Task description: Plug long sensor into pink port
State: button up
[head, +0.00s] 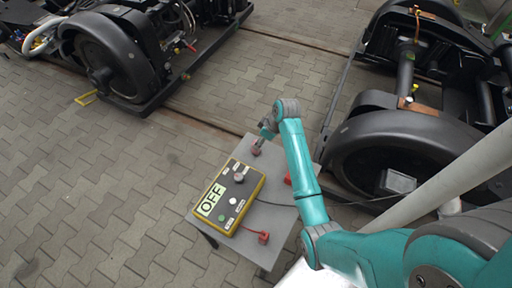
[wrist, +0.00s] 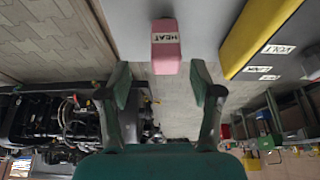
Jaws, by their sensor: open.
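A pink block labelled "HEAT" (wrist: 165,47) stands at the edge of the grey table in the wrist view, ahead of my gripper (wrist: 160,82). The fingers are spread apart with nothing between them, and the block lies just beyond the fingertips. In the head view my gripper (head: 265,132) is over the table's far corner, close to a small dull pink block (head: 257,149). I cannot tell whether this block is the pink port. No part is clearly recognisable as the long sensor.
A yellow-edged box with an "OFF" display (head: 211,199) sits on the grey table (head: 266,218). A red connector (head: 263,237) on a cable lies at its near side; another red piece (head: 288,180) is partly behind my arm. Bogies (head: 107,57) stand left and right; paving is clear at left.

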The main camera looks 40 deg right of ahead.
jog(key=shift+w+f, duration=0.2)
jog(key=shift+f, duration=0.35)
jog(key=shift+a+f, duration=0.1)
jog(key=shift+a+x, duration=0.2)
jog(key=shift+x, duration=1.05)
jog(key=shift+a+x, duration=0.15)
jog(key=shift+x, duration=1.1)
jog(key=c, duration=1.2)
